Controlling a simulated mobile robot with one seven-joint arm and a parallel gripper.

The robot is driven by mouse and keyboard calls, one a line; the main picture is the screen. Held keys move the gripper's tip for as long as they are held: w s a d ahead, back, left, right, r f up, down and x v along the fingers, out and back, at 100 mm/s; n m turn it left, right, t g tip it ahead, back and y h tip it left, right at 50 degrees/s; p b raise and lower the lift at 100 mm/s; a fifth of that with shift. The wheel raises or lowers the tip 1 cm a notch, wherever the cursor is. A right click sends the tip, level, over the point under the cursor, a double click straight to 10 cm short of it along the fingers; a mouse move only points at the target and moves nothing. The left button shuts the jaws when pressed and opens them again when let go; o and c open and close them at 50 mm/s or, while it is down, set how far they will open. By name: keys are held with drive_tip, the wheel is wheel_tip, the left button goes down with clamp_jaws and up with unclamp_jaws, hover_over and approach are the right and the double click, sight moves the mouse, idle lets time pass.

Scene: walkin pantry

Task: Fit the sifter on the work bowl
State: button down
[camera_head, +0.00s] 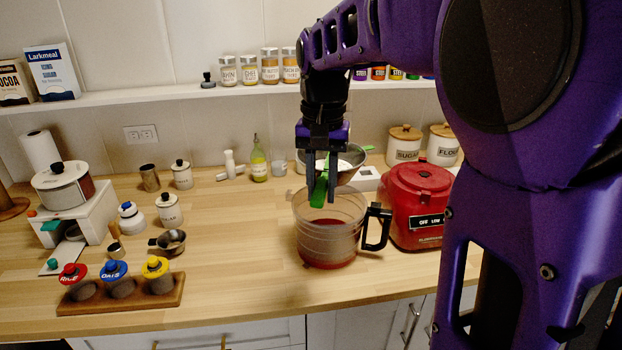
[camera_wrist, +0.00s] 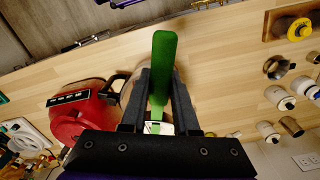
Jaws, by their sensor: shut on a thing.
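The work bowl (camera_head: 326,243) is a clear jug with a reddish base and a black handle, standing on the counter. In the wrist view it is partly hidden behind my fingers. My gripper (camera_head: 319,190) points down above the bowl and is shut on the sifter's green handle (camera_head: 320,188). In the wrist view the handle (camera_wrist: 162,65) sticks out past my fingertips (camera_wrist: 157,105). The sifter's metal bowl (camera_head: 348,165) shows behind my gripper, with pale contents and a green tab at its far side. Its contact with the work bowl cannot be told.
A red appliance base (camera_head: 416,205) stands close to the right of the work bowl. Canisters (camera_head: 404,143) and a bottle (camera_head: 259,162) stand behind. A rack of coloured-lid jars (camera_head: 120,302) is at the front left.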

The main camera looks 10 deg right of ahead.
drive_tip(key=shift+f, duration=0.1)
drive_tip(key=shift+f+b, duration=1.65)
drive_tip(key=shift+f, duration=1.15)
drive_tip(key=shift+f+b, duration=1.25)
drive_tip(key=shift+f, duration=1.65)
drive_tip(key=c, duration=0.6)
unclamp_jaws()
drive_tip(key=shift+r, duration=0.1)
wheel_tip(320, 180, up, 17)
drive_tip(key=p, duration=0.3)
drive_tip(key=shift+r, duration=0.1)
